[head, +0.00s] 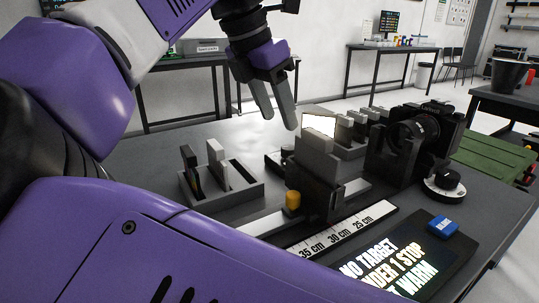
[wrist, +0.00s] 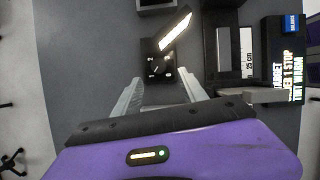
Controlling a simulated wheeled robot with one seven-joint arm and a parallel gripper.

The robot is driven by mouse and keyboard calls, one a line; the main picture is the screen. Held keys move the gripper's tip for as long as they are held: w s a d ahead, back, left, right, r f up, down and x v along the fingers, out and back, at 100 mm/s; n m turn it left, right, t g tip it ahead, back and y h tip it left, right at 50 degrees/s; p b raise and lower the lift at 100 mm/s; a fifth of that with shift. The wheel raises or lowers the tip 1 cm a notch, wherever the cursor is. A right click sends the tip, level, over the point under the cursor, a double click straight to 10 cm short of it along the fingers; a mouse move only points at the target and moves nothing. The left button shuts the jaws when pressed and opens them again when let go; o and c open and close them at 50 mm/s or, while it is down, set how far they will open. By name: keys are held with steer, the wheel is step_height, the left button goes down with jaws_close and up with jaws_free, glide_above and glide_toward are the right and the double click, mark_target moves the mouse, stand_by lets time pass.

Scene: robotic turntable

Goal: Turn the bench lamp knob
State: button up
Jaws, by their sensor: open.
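A small black box (wrist: 150,50) with white markings and a dark knob (wrist: 157,67) shows in the wrist view, just beyond my fingertips. A bright lit panel (wrist: 176,31) stands by it, angled to the upper right; it looks like the bench lamp. In the head view the lit panel (head: 319,124) shows behind a grey block, which hides most of the box and its knob. My gripper (head: 279,122) is open and empty above the bench, pointing down. In the wrist view its fingers (wrist: 161,80) are spread on either side, short of the knob, with no visible contact.
A ruler rail (head: 345,232) with a dark holder (head: 315,185) and yellow knob (head: 293,200) stands in front. A slotted tray (head: 235,190) is left. A text display (head: 400,270) lies in front.

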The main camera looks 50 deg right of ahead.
mark_target(288, 147)
steer(key=b+x, duration=0.1)
steer(key=x, duration=0.1)
steer(key=b+x, duration=0.1)
steer(key=x, duration=0.5)
steer(key=shift+w+a+b, duration=0.1)
steer(key=shift+w+b, duration=0.1)
steer(key=shift+b, duration=0.2)
steer(key=shift+c, duration=0.2)
jaws_close()
